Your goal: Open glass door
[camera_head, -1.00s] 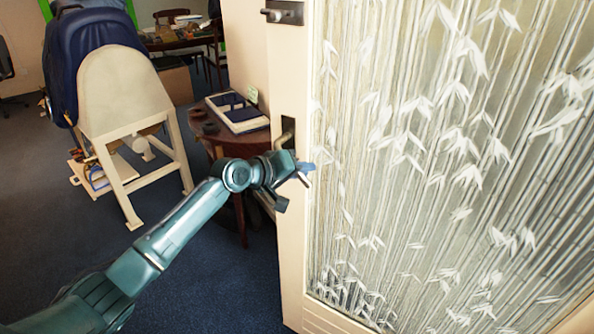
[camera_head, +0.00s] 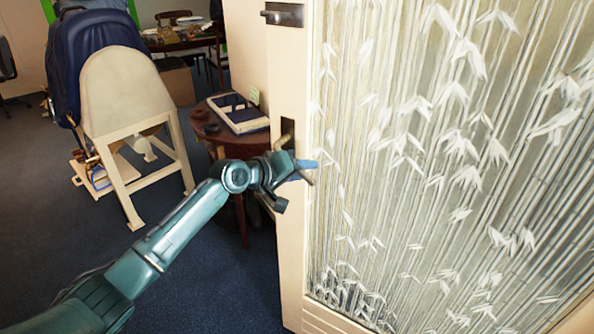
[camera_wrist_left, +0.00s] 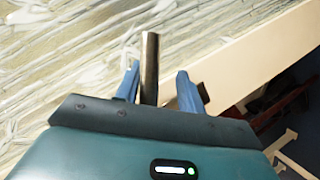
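The glass door (camera_head: 430,150) fills the right of the head view, with a cream frame and a white bamboo-leaf pattern. A lower dark handle plate (camera_head: 287,131) sits on its left stile. My left gripper (camera_head: 308,170) is at this plate, in front of the stile, and hides part of the lever. In the left wrist view, the metal handle lever (camera_wrist_left: 149,68) stands between the two blue fingers of the left gripper (camera_wrist_left: 158,85). The fingers are apart, with a gap on the right finger's side; the left finger is close to the lever. My right gripper is not in view.
A second lever handle (camera_head: 279,14) is higher on the stile. A small round dark table (camera_head: 225,138) with a book (camera_head: 238,114) stands behind the door's left edge. A cream saddle stand (camera_head: 128,95) is at the left. Blue carpet (camera_head: 210,270) is clear in front.

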